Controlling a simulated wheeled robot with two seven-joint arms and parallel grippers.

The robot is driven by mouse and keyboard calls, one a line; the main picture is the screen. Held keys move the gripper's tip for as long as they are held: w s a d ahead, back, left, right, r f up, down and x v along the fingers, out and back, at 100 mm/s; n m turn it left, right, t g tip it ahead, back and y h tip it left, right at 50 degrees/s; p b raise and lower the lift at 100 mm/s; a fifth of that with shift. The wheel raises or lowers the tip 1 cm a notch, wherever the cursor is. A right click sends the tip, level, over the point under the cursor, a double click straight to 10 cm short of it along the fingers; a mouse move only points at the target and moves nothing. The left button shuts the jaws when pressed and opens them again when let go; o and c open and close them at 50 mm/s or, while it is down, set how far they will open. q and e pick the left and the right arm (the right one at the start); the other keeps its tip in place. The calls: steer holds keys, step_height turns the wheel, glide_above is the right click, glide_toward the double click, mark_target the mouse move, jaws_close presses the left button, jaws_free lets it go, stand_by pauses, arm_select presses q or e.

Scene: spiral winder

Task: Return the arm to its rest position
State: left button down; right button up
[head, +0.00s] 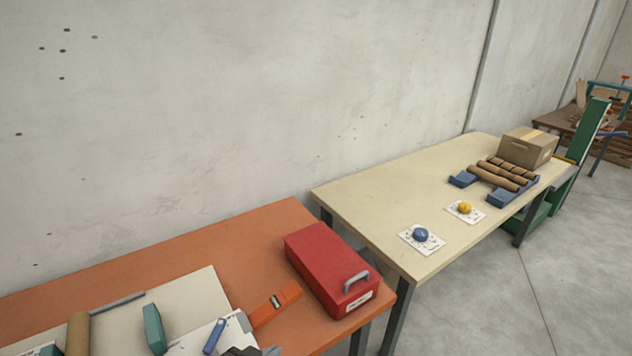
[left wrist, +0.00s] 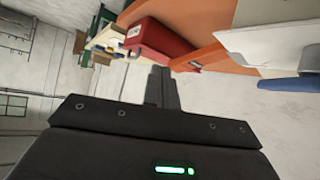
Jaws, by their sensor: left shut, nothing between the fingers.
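My left gripper (left wrist: 161,88) shows in the left wrist view with its dark fingers together and nothing between them. In the head view only a dark piece of it (head: 243,351) shows at the bottom edge, in front of the orange table (head: 190,248). The rest of my left arm is out of the head view. In the left wrist view the scene is turned over, and the fingers appear just below the red box (left wrist: 160,38). I cannot tell how high the gripper is above the table. My right gripper is in neither view.
A pale mat holds a brown tube (head: 78,333), a teal piece (head: 153,330) and a blue-handled item (head: 214,336). A beige table (head: 375,195) holds brown rolls (head: 495,178) and a carton (head: 527,147).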

arm_select(q)
steer(key=s+a+f+n+g+y, duration=0.1)
steer(key=s+a+f+g+y, duration=0.25)
steer(key=s+a, duration=0.5)
steer(key=s+a+f+n+g+y, duration=0.25)
steer(key=s+a+f, duration=0.35)
steer(key=s, duration=0.4)
step_height(320, 180, down, 25)
steer(key=m+g, duration=0.1)
steer(key=g, duration=0.1)
steer(key=s+a+f+b, duration=0.1)
steer(key=s+a+f, duration=0.2)
steer(key=s+f, duration=1.4)
steer(key=shift+a+g+b, duration=0.2)
steer(key=shift+g+b, duration=0.1)
steer(key=shift+g, duration=0.1)
